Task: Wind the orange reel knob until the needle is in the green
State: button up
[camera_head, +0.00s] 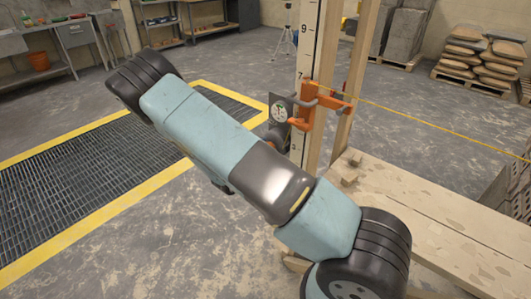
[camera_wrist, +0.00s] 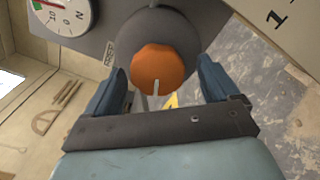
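The orange reel knob (camera_wrist: 158,68) with a pale index line sits on a dark round reel housing (camera_wrist: 152,35) in the wrist view. My gripper (camera_wrist: 160,72) is open, one finger on each side of the knob, with visible gaps to it. The white dial (camera_wrist: 66,16) is cut off at the top left; a green band and a red mark show near its top edge, and I cannot tell where the needle points. In the head view the dial (camera_head: 279,112) is too small to read, and my arm hides the gripper.
An orange bracket (camera_head: 310,106) is on the numbered staff (camera_head: 305,45), with a taut orange line (camera_head: 420,121) running right. A wooden plank bench (camera_head: 420,205) stands at the right. A floor grate (camera_head: 90,170) with yellow edging lies at the left.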

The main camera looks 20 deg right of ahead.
jog(key=v, duration=1.3)
jog(key=shift+s+a, duration=0.2)
jog(key=shift+a, duration=0.15)
jog(key=shift+r, duration=0.1)
dwell(0.4)
